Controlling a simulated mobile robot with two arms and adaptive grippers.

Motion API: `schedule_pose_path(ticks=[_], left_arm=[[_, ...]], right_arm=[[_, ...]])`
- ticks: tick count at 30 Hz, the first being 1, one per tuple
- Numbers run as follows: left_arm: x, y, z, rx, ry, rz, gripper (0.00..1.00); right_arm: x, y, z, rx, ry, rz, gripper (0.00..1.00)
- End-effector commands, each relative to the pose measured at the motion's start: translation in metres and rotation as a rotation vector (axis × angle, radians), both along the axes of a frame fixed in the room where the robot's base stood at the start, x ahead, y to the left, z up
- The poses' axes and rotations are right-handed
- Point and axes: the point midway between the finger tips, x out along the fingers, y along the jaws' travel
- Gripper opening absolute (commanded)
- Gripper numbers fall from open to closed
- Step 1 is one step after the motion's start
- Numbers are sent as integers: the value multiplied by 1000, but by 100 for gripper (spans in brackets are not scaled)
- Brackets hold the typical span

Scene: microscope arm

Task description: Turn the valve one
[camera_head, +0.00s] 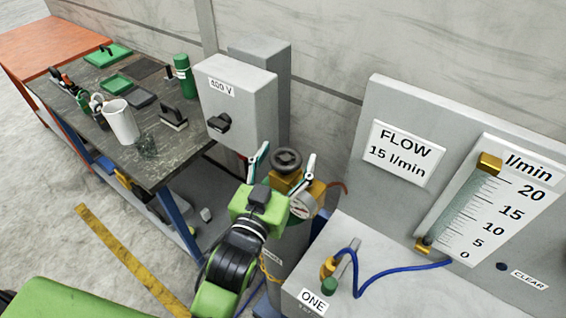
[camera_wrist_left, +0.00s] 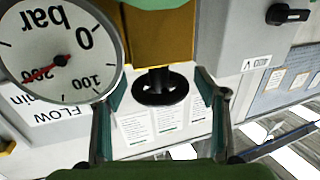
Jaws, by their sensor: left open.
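A black handwheel valve (camera_head: 287,160) tops a brass fitting (camera_head: 314,192) on a grey cylinder (camera_head: 291,248). My left gripper (camera_head: 287,153) is open, with one finger on each side of the handwheel. The wrist view shows the handwheel (camera_wrist_left: 160,87) between the two spread fingers (camera_wrist_left: 162,75), with gaps at both sides. A label reading ONE (camera_head: 313,301) is on the right-hand bench beside a small green knob (camera_head: 328,287). My arm partly hides the cylinder. My right gripper is not in view.
A pressure gauge (camera_wrist_left: 58,52) sits close beside the left gripper. A grey 400 V box (camera_head: 238,105) stands behind it. A flow panel (camera_head: 402,152) with a scale and blue hose (camera_head: 385,276) is at right. A cluttered workbench (camera_head: 75,118) stands at left.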

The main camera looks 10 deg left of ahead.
Motion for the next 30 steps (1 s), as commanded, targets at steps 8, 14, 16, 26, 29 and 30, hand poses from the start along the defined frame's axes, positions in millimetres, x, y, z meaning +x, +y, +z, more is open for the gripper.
schedule_pose_path(ticks=[8, 14, 16, 26, 29, 30], left_arm=[[-28, 4, -2, 0, 4, 0, 65], [-63, 8, -2, 0, 5, 0, 65], [-74, 9, -2, 1, 5, 0, 65], [-112, 14, -1, 0, 1, 0, 65], [-116, 14, 0, 1, 0, 0, 65], [-118, 14, 0, 1, 0, 0, 65]], right_arm=[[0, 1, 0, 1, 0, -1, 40], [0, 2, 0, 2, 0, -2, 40], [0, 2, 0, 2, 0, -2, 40], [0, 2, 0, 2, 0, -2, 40], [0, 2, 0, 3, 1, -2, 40], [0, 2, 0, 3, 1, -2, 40]])
